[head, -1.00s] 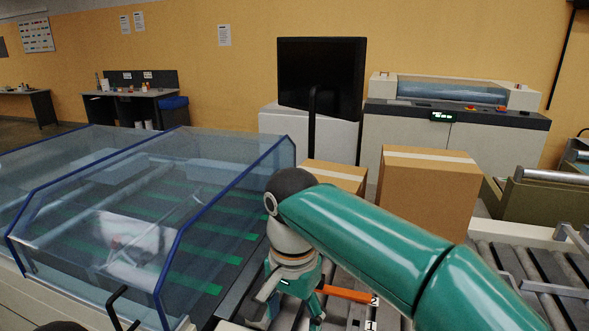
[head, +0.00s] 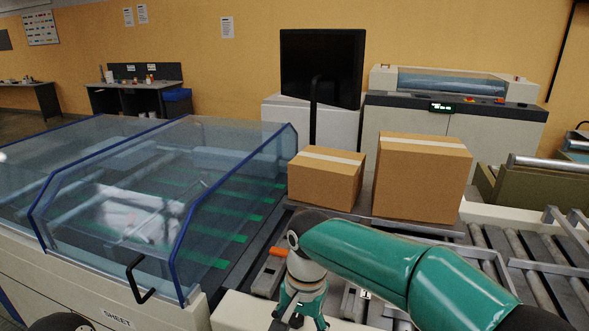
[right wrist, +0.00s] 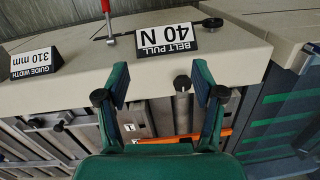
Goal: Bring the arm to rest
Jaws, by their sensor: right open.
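My right arm (head: 390,262), green, comes in from the lower right in the head view. Its gripper (head: 300,320) points down over the cream front edge of the conveyor, partly cut off by the picture's bottom. In the right wrist view the gripper (right wrist: 160,95) is open, its two green fingers apart with dark pads and nothing between them. My left gripper is in neither view.
A clear-hooded machine (head: 165,235) with a black handle (head: 137,280) stands left. Two cardboard boxes (head: 325,180) (head: 421,180) sit behind the arm. Rollers (head: 530,260) lie right. Placards (right wrist: 166,39) (right wrist: 36,62) and a red-handled tool (right wrist: 107,15) are near the gripper.

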